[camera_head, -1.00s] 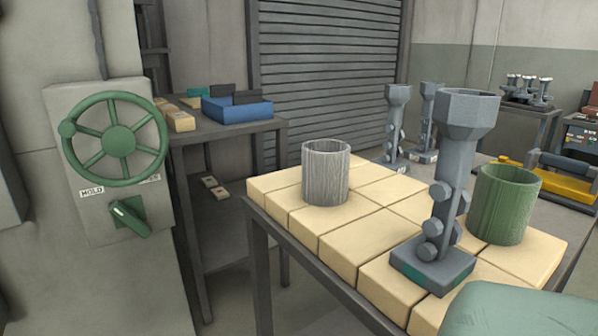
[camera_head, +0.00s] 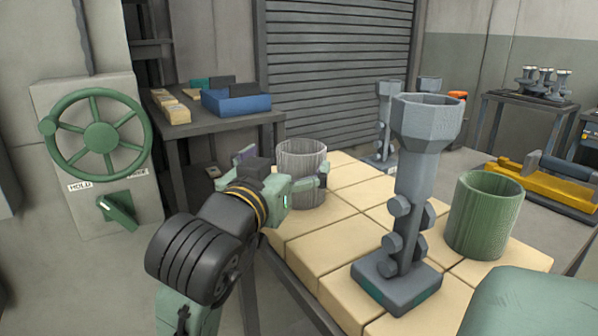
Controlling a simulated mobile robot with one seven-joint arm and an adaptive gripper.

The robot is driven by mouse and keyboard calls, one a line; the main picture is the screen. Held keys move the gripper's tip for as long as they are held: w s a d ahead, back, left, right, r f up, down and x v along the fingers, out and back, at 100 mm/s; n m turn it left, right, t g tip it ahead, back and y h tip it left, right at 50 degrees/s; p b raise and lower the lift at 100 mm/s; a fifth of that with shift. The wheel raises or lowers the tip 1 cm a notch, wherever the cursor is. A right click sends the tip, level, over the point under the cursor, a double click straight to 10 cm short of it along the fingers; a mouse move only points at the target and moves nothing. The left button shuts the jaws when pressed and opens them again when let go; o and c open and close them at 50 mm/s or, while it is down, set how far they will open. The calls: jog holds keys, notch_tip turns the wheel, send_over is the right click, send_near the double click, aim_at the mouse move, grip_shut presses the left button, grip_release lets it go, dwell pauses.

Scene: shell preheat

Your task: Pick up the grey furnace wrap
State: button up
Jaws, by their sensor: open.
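The grey furnace wrap (camera_head: 302,160) is an upright, open-topped cylinder with a streaked surface. It stands on the pale brick tabletop, near its back left edge. My gripper (camera_head: 308,188) is open at the wrap's lower half, reaching in from the left. One finger shows across the wrap's front right side; the other is hidden or hard to make out. I cannot tell whether the fingers touch the wrap. My wrist covers the wrap's lower left.
A grey octagonal-topped column (camera_head: 408,190) with knobs stands right of the wrap, and a green cylinder (camera_head: 484,214) beyond it. Another grey column (camera_head: 385,125) stands behind. A green handwheel (camera_head: 98,137) is on the left wall unit. A blue tray (camera_head: 236,101) sits on the back table.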

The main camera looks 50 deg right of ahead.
aim_at(308, 144)
jog(key=p+x, duration=0.1)
jog(key=x, duration=0.5)
jog(key=shift+d+f, duration=0.15)
jog(key=shift+d, duration=0.15)
jog(key=c, duration=1.2)
